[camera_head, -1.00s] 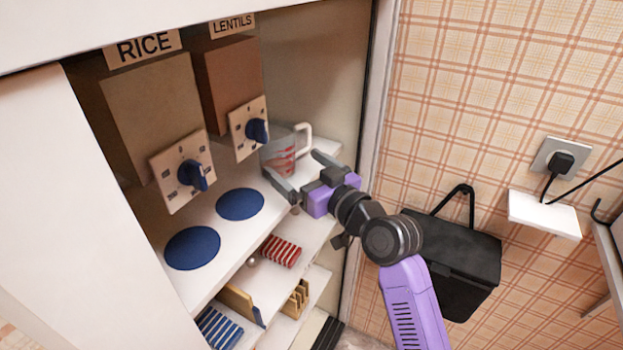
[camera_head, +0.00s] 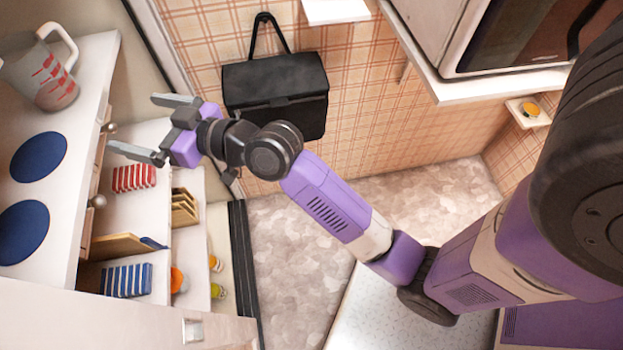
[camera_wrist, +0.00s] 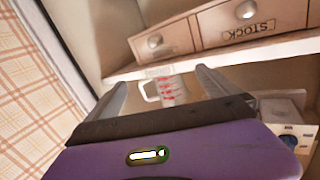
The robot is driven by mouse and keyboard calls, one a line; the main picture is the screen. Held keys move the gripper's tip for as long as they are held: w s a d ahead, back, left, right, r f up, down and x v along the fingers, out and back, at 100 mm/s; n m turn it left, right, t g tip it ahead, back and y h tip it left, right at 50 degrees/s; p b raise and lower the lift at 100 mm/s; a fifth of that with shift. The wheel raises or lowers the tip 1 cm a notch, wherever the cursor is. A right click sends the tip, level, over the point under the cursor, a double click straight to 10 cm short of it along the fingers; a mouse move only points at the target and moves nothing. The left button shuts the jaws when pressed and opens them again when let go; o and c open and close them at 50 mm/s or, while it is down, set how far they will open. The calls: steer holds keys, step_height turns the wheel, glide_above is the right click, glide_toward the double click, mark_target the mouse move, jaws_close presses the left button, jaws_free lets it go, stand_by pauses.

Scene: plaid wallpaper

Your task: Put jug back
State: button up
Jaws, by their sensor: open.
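The jug (camera_head: 45,78) is clear with red markings and a white handle. It stands upright on the white shelf at the upper left of the head view, beyond the blue discs. In the wrist view the jug (camera_wrist: 172,90) shows between the fingers, farther off. My gripper (camera_head: 135,127) is open and empty, to the right of the jug and apart from it, outside the shelf's front edge. The gripper's fingers (camera_wrist: 160,92) also show in the wrist view.
Two blue discs (camera_head: 38,157) lie on the shelf (camera_head: 75,135). Lower shelves hold red (camera_head: 134,177) and blue striped items (camera_head: 127,280). A black bag (camera_head: 276,95) hangs on the plaid wall. Floor right of the cabinet is clear.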

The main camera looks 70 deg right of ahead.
steer(key=s+f+m+g+h, duration=0.1)
steer(key=s+f, duration=0.4)
steer(key=s, duration=0.4)
steer(key=s+f+m+h, duration=0.1)
steer(key=s+f+h, duration=0.1)
steer(key=s+f, duration=0.45)
steer(key=s+a+r+n, duration=0.1)
steer(key=s+r, duration=0.1)
steer(key=s, duration=0.9)
steer(key=s+a+r+g, duration=0.1)
steer(key=s+r, duration=0.2)
steer(key=s, duration=0.7)
steer(key=shift+s+n+y, duration=0.3)
steer(key=shift+s+n, duration=0.1)
steer(key=shift+f, duration=0.1)
